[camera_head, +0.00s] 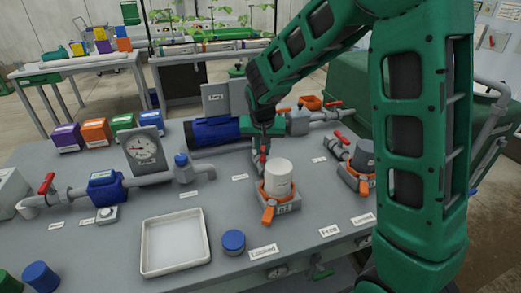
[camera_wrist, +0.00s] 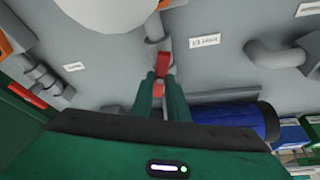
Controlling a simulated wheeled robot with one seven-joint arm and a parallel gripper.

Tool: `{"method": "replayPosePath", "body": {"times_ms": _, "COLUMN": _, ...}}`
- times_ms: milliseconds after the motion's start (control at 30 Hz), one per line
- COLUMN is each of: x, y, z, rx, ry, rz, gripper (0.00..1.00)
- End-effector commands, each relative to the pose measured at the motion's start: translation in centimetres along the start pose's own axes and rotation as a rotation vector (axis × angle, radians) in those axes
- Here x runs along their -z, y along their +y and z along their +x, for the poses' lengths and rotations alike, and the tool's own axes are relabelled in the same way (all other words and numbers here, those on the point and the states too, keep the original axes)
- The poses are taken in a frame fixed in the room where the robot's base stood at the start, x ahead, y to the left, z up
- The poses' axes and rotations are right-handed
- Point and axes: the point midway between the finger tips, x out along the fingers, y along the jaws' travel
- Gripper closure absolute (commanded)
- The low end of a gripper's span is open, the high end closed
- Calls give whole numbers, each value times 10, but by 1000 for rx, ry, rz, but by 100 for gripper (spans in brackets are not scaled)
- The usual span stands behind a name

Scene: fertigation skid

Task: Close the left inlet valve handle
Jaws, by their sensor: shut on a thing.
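The left inlet valve handle is a small red lever (camera_wrist: 165,62) on the short grey pipe behind the left filter, whose housing is white (camera_head: 279,176). In the wrist view it looks roughly in line with that pipe. In the head view the red lever (camera_head: 262,158) shows just below my gripper (camera_head: 263,136), which points down. In the wrist view my gripper (camera_wrist: 160,88) has its two green fingers on either side of the lever's near end, shut on it. Part of the lever is hidden between the fingers.
A right filter (camera_head: 363,157) with its own red handle (camera_head: 341,137) stands close by. A blue pump (camera_head: 211,131) lies behind to the left, near a gauge (camera_head: 142,149). A white tray (camera_head: 174,246) and a blue cap (camera_head: 233,241) are at the front.

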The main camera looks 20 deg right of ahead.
Motion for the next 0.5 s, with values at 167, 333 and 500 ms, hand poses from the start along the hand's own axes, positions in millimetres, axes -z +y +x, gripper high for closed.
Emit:
{"method": "replayPosePath", "body": {"times_ms": 167, "x": 0, "y": -5, "z": 0, "rx": -61, "ry": 0, "rz": 151, "gripper": 100}}
{"method": "replayPosePath", "body": {"times_ms": 333, "x": 1, "y": -6, "z": 0, "rx": -123, "ry": 1, "rz": 302, "gripper": 100}}
{"method": "replayPosePath", "body": {"times_ms": 500, "x": 2, "y": -8, "z": 0, "rx": -185, "ry": 1, "rz": 452, "gripper": 100}}
